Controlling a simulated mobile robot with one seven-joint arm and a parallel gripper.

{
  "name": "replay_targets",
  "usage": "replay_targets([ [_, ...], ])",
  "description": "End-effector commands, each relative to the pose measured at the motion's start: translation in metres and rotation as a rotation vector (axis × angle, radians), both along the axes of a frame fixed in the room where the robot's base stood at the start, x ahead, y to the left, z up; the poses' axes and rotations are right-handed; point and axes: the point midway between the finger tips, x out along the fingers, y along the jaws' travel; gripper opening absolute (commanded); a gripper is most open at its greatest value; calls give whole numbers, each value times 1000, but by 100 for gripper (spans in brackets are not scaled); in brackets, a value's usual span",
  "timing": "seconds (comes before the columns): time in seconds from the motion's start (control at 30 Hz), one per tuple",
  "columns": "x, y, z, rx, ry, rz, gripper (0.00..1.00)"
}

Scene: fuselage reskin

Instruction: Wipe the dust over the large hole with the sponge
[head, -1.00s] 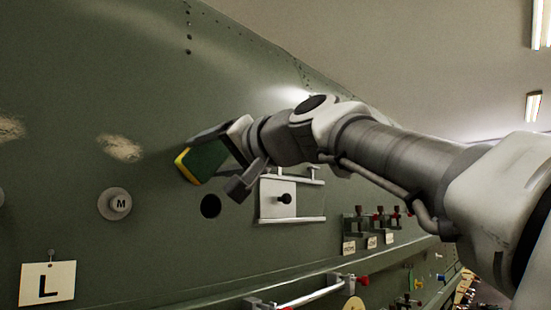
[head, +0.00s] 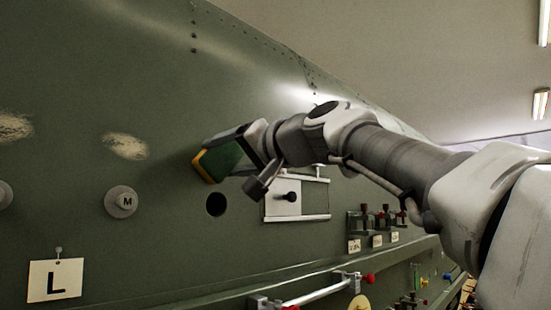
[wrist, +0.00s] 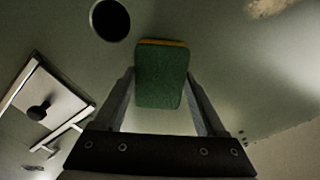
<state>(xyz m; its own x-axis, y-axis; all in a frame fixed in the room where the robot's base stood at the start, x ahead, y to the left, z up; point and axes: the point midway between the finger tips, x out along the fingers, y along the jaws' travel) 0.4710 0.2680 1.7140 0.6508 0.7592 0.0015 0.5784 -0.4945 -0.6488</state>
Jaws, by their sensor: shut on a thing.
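My gripper (head: 240,160) is shut on a green sponge (head: 219,160) with a yellow-orange edge layer. The sponge is at the green fuselage panel, just above an open dark round hole (head: 216,204); I cannot tell whether it touches the skin. In the wrist view the sponge (wrist: 161,75) sits between the two fingers, with the hole (wrist: 110,20) at its upper left. A pale dust patch (head: 125,146) lies left of the sponge, above a round plug marked M. No dust shows around the open hole; any behind the sponge is hidden.
Another dust patch (head: 14,127) is at the left edge. The M plug (head: 121,201) and a hanging L card (head: 55,280) are left of the hole. A framed plate with a black knob (head: 291,197) is close on its right. A ledge with clamps and a rail runs below.

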Motion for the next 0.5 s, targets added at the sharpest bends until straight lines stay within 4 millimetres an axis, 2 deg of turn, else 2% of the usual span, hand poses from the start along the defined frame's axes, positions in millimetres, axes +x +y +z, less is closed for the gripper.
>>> replay_targets([
  [0.5,24,-19,0,1,1,-1,28],
])
